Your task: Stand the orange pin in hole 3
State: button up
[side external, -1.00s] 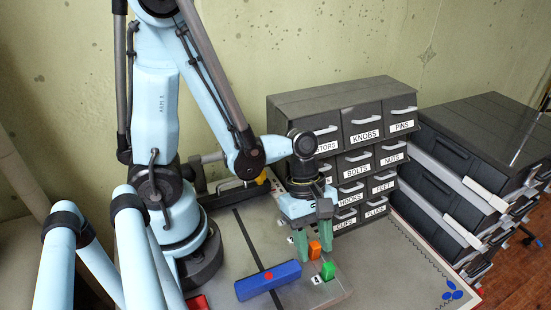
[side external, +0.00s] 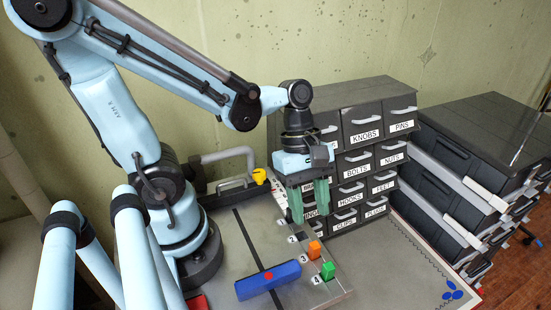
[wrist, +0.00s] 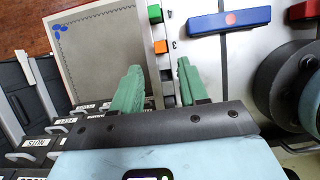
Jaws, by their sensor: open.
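The orange pin (side external: 314,250) stands upright on the grey board (side external: 232,262), beside the label 3 (side external: 303,259). It also shows in the wrist view (wrist: 160,47), next to the printed 3 (wrist: 174,44). The hole under it is hidden. My gripper (side external: 309,208) is open and empty, above and behind the orange pin, with clear space between them. Its two green fingers show apart in the wrist view (wrist: 160,68).
A green pin (side external: 328,271) stands at label 4, close to the orange one. A blue block with a red dot (side external: 268,281) lies to their left. The labelled drawer cabinet (side external: 365,150) stands close behind my gripper. A yellow piece (side external: 259,176) is at the back.

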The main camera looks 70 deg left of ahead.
jog(key=w+a+r+m+t+y, duration=0.4)
jog(key=w+a+r+m+t, duration=0.1)
jog(key=m, duration=1.3)
jog(key=shift+w+a+r+t+y, duration=0.25)
jog(key=shift+a+r+t, duration=0.4)
jog(key=shift+t, duration=0.45)
jog(key=shift+f, duration=0.1)
